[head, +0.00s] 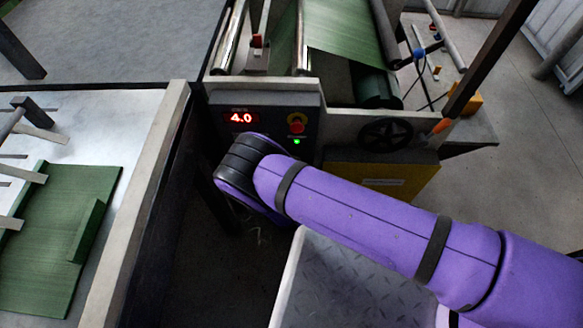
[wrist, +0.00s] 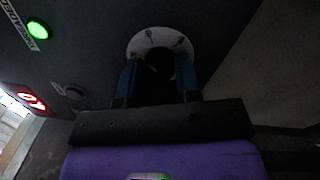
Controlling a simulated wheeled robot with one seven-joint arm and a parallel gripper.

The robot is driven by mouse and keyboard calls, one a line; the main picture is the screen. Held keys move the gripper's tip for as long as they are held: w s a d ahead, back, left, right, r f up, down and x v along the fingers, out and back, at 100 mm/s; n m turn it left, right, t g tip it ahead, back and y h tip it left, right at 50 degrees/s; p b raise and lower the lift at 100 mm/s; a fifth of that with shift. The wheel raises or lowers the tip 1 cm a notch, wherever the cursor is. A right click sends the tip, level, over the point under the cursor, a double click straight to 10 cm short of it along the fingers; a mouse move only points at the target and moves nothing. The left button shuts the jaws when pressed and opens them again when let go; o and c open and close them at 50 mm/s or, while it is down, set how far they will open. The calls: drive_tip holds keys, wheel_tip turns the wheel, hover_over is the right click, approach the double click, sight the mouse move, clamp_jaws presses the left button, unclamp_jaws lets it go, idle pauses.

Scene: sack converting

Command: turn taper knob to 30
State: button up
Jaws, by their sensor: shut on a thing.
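The dark taper knob (wrist: 159,64) sits in the middle of a round white dial plate (wrist: 150,38) with dark marks, in the wrist view. My gripper (wrist: 158,75) has its two blue fingers on either side of the knob and is shut on it. The dial's markings are too small and dark to read. In the head view the control panel's red display (head: 241,118) reads 4.0. My purple arm covers the knob and gripper there.
A black handwheel (head: 386,134) and a yellow box (head: 385,178) stand to the right. A table with green sacks (head: 60,235) is at left.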

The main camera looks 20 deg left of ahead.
drive_tip(key=shift+m, duration=2.3)
drive_tip(key=shift+f, duration=0.1)
drive_tip(key=o, duration=0.9)
drive_tip(key=v, duration=1.1)
drive_tip(key=shift+a, duration=0.15)
